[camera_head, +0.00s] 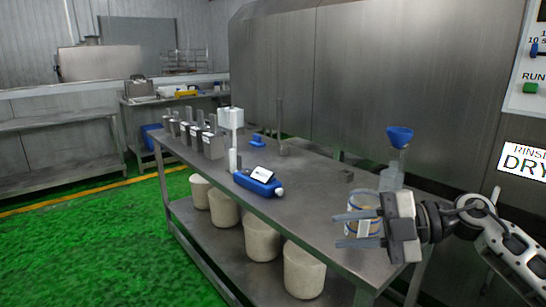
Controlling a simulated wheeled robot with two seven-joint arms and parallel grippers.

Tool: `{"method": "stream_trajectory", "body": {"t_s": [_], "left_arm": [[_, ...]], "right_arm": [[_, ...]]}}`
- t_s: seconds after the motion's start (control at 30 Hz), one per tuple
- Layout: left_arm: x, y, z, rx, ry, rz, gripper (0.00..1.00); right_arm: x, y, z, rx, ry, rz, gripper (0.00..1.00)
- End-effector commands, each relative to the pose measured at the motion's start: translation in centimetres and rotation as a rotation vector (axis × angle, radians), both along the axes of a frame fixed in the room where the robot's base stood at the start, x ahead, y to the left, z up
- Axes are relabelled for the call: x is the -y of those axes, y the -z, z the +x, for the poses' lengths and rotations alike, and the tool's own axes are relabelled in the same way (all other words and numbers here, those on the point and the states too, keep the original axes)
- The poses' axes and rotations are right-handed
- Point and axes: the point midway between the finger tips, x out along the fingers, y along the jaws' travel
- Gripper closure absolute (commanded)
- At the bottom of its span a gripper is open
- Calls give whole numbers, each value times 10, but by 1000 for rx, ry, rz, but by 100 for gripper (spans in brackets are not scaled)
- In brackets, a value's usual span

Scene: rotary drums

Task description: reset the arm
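My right gripper (338,230) comes in from the right over the near right end of the steel table (310,218). Its two fingers are spread apart and point left. A small clear jar with a yellowish band and blue marks (362,201) shows at the fingers and is partly covered by them. I cannot tell whether the jar is between the fingers or just behind them, or whether they touch it. My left gripper is not in view.
A clear bottle with a blue funnel (399,137) stands behind my gripper. A blue device (258,182) with a white post and several grey metal holders stand further left. Pale drums (304,270) sit on the lower shelf. Green floor at left is clear.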

Motion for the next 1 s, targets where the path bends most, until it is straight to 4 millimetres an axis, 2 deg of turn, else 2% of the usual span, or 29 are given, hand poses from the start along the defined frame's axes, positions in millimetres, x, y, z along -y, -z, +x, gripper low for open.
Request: {"method": "stream_trajectory", "body": {"t_s": [0.03,0.13,0.27,0.37,0.47,0.5,0.6,0.7,0.83,1.0], "left_arm": [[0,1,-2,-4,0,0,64],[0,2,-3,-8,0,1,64],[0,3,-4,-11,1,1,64],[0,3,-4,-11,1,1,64],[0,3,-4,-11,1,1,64],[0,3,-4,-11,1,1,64],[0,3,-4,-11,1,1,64],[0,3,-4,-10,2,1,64],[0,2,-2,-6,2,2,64],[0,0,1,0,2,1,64]], "right_arm": [[-22,13,-9,-22,15,150,71],[-43,29,-17,-69,131,416,71],[-41,66,-23,-202,403,675,71],[-26,116,-34,-360,672,782,71],[-9,182,-61,-561,953,798,71],[-3,207,-76,-643,1048,783,71],[5,260,-118,-829,1236,715,71],[7,296,-157,-980,1353,641,71],[6,321,-192,-1103,1429,570,71],[6,329,-206,-1149,1453,542,71]]}}
